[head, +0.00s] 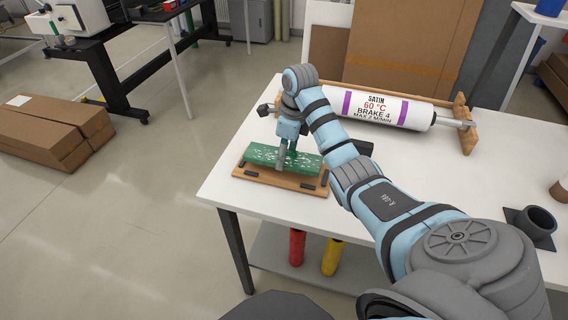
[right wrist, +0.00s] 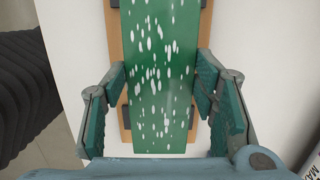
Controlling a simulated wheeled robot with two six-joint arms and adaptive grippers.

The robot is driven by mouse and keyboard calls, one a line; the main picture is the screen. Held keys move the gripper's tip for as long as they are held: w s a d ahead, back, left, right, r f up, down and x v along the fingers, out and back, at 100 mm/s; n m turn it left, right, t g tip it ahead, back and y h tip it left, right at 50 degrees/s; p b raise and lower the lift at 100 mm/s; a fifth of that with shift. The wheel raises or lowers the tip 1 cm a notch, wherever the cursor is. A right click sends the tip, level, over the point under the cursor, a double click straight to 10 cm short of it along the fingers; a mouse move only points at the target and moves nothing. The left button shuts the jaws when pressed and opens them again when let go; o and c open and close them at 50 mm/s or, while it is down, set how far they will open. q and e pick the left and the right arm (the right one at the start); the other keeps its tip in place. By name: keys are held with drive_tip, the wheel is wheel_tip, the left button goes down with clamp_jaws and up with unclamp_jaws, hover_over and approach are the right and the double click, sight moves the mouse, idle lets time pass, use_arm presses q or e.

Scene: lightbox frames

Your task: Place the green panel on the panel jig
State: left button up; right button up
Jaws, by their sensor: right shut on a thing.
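The green panel (head: 258,154), speckled with white, lies flat over the panel jig (head: 309,185), a light wooden board with dark corner blocks at the front left of the white table. The panel also fills the middle of the right wrist view (right wrist: 155,95), with the jig's wooden edge (right wrist: 205,38) showing along its sides. I cannot tell whether the panel is fully seated between the blocks. My right gripper (head: 286,160) points down over the panel's middle. Its fingers (right wrist: 163,120) stand on either side of the panel, shut on it. My left gripper is out of view.
A white printed roll (head: 385,107) on a wooden cradle lies behind my right arm. A dark cup-like holder (head: 537,222) stands at the table's right. Red (head: 297,247) and yellow (head: 332,256) cylinders are below the table. The table (head: 225,192) ends just left of the jig.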

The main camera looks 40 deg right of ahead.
drive_tip(key=f, duration=0.2)
drive_tip(key=shift+s+a+f, duration=0.1)
drive_tip(key=shift+s+f, duration=0.1)
drive_tip(key=shift+f, duration=0.15)
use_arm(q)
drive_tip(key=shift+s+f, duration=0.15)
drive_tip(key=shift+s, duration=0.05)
use_arm(e)
drive_tip(key=shift+f, duration=0.1)
drive_tip(key=o, duration=0.8)
drive_tip(key=shift+f, duration=0.15)
drive_tip(key=o, duration=0.5)
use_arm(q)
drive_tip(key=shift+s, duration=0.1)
